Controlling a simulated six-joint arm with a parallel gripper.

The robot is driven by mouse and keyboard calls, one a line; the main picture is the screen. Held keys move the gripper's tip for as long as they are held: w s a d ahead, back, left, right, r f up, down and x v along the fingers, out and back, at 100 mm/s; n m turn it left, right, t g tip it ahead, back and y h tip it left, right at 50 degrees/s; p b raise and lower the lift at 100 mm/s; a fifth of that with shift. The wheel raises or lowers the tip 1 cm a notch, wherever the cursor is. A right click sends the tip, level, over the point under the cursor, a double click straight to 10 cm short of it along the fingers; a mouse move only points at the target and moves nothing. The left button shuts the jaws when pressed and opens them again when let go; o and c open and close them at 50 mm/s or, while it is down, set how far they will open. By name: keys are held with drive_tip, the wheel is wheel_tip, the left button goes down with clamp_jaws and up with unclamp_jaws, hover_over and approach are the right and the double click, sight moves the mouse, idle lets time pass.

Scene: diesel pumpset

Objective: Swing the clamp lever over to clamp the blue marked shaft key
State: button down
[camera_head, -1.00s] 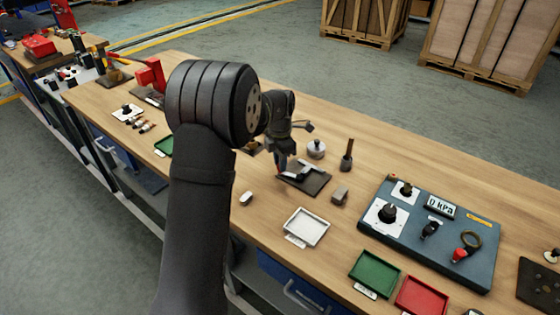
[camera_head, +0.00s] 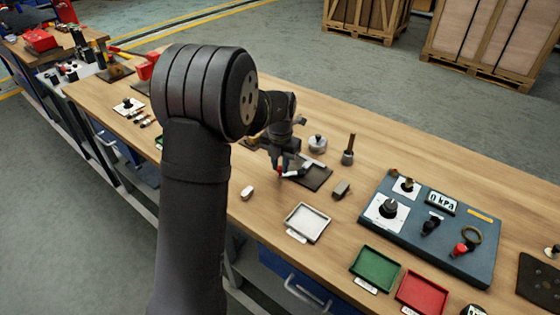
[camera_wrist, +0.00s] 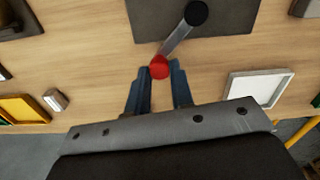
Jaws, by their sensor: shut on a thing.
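The clamp lever (camera_wrist: 178,40) is a grey bar with a red knob (camera_wrist: 159,67) and a black pivot (camera_wrist: 196,13). It is mounted on a dark plate (camera_wrist: 148,22) on the bench, and the plate also shows in the head view (camera_head: 318,178). In the wrist view the red knob sits between the fingertips of my gripper (camera_wrist: 160,74), which is shut on it. The lever reaches past the plate's near edge. In the head view my gripper (camera_head: 282,168) is at the plate's left side. I cannot make out the blue marked shaft key.
A white tray (camera_head: 289,233), a small grey block (camera_head: 341,189) and a white piece (camera_head: 247,192) lie near the plate. A peg (camera_head: 348,150) and a round metal part (camera_head: 317,143) stand behind. A gauge panel (camera_head: 460,255) is at right. Bare wood lies between them.

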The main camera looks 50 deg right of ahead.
sight(281, 169)
drive_tip(key=shift+s+a+n, duration=0.2)
drive_tip(key=shift+s+n, duration=0.05)
drive_tip(key=shift+n, duration=0.15)
drive_tip(key=c, duration=1.3)
unclamp_jaws()
drive_tip(key=shift+o, duration=0.2)
drive_tip(key=shift+r, duration=0.1)
wheel_tip(281, 169, up, 17)
drive_tip(key=shift+r, duration=0.15)
